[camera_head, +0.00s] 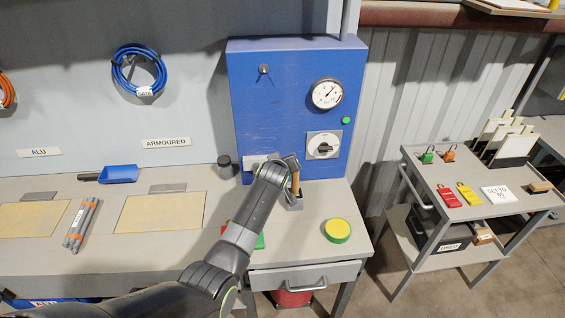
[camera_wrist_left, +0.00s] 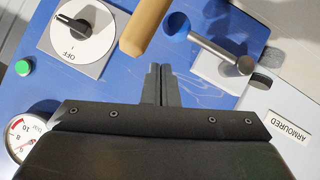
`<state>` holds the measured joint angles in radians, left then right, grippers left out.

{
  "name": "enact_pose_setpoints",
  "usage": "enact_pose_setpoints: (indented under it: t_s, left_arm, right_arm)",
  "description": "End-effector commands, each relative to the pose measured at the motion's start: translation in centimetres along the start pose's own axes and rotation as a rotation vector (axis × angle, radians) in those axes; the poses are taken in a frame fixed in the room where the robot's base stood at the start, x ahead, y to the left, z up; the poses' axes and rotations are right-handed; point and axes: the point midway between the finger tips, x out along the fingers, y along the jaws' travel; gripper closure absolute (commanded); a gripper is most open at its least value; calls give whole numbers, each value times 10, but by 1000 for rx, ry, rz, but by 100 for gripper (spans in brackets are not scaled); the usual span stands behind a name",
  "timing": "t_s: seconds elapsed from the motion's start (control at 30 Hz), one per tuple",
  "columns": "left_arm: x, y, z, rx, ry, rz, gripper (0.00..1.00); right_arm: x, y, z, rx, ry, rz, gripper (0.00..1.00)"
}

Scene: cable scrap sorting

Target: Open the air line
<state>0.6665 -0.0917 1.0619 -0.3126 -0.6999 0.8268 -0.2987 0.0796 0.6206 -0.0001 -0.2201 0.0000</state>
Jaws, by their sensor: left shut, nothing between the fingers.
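The blue air panel (camera_head: 290,75) stands at the back of the bench. A pale valve block (camera_head: 256,160) is low on its left side, partly behind my left arm. In the left wrist view the block (camera_wrist_left: 213,70) has a metal rod lever (camera_wrist_left: 215,47) with a rounded end. My left gripper (camera_wrist_left: 162,82) is shut and empty in front of the panel, apart from the lever, which appears up and right of the fingertips. In the head view it is near the panel's lower edge, its fingertips hard to make out. My right gripper is in neither view.
A wooden handle (camera_head: 295,183) stands in a grey holder close to my left gripper; it also shows in the wrist view (camera_wrist_left: 143,25). A rotary OFF switch (camera_head: 324,146) and pressure gauge (camera_head: 327,94) are on the panel.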

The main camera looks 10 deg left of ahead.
Motion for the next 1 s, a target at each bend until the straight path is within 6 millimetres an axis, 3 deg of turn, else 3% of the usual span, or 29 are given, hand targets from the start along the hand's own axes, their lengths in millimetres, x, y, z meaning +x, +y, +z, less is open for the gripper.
enact_pose_setpoints:
  t_s: [0.03,0.13,0.7,1.0]
  left_arm:
    - [-7,4,-14,1,3,1,100]
    - [-14,3,-7,-1,2,3,100]
    - [-83,12,-8,-1,6,5,100]
    - [-102,15,-8,2,5,3,100]
  right_arm:
    - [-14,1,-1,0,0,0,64]
    - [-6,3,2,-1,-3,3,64]
    - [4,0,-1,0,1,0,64]
    - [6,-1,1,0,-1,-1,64]
